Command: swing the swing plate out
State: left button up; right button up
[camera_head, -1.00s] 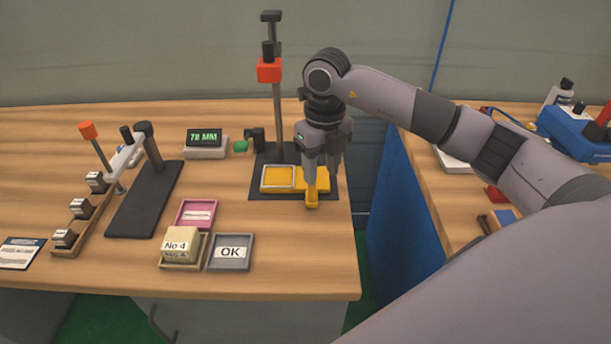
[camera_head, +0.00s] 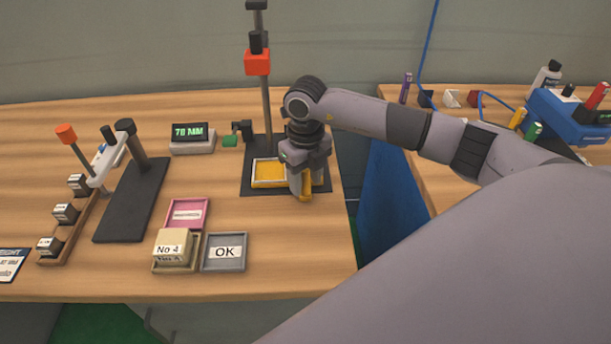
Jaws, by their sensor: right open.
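The yellow swing plate (camera_head: 268,172) lies on the dark base of the tall stand, partly inside a light-rimmed square. Its yellow handle (camera_head: 306,187) points toward the front edge of the table. My right gripper (camera_head: 303,192) points down over the handle, with its fingers low at the handle. The jaws are open; whether a finger touches the handle cannot be told. The gripper hides the right part of the plate. My left gripper is not in view.
The stand's post (camera_head: 264,110) with a red-orange block (camera_head: 257,62) rises behind the plate. A display (camera_head: 191,138) reads 70 MM. Left and front are a pink tray (camera_head: 187,226), a No 4 box (camera_head: 174,250) and a grey OK tray (camera_head: 224,265). A gap lies right of the table.

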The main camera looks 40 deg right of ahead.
jog(key=shift+c, duration=0.3)
grip_shut()
